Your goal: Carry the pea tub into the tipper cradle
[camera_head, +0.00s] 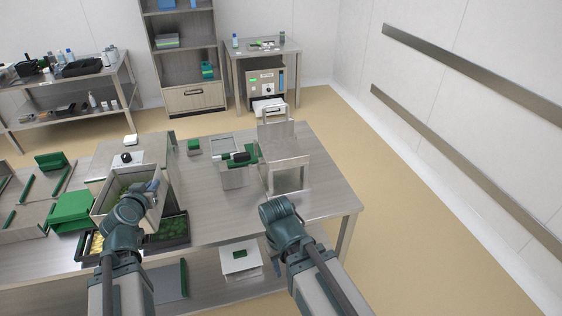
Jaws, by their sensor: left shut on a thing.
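A grey open tub (101,221) with green contents, which looks like the pea tub, is at the left of the table. My left gripper (148,190) is shut on its right-hand wall; my wrist hides part of the tub. The tub overlaps a black tray (178,245) in the picture; I cannot tell whether it is clear of it. A pale metal stand with an upright back (285,163), which looks like the tipper cradle, stands at the table's right and appears empty. My right wrist is at the table's front edge; its fingers are hidden.
A green-and-grey device (238,172) stands just left of the stand. A green box (70,210) lies left of the tub. The black tray holds yellow and green pieces. The table's middle (215,210) is clear.

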